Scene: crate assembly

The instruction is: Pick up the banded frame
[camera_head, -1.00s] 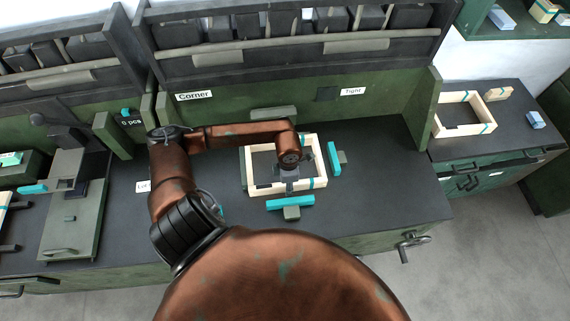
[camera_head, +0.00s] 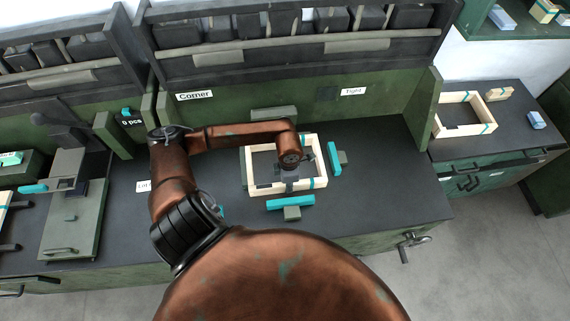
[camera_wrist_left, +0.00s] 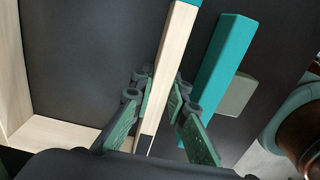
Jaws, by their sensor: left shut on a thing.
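The banded frame (camera_head: 247,172) is a pale wooden rectangle with teal bands, lying on the dark bench top. My left gripper (camera_head: 289,185) reaches down at its near rail, shut on that rail. In the left wrist view the fingers (camera_wrist_left: 163,88) stand on both sides of the pale rail (camera_wrist_left: 170,65), and a teal band shows at the rail's far end. My arm hides part of the frame's far side in the head view. My right gripper is not in view.
A teal bar with a grey block (camera_head: 290,203) sits just in front of the frame, and another teal bar (camera_head: 334,158) stands right of it. A second banded frame (camera_head: 437,118) lies on the right-hand cabinet. The bench right of the teal bars is clear.

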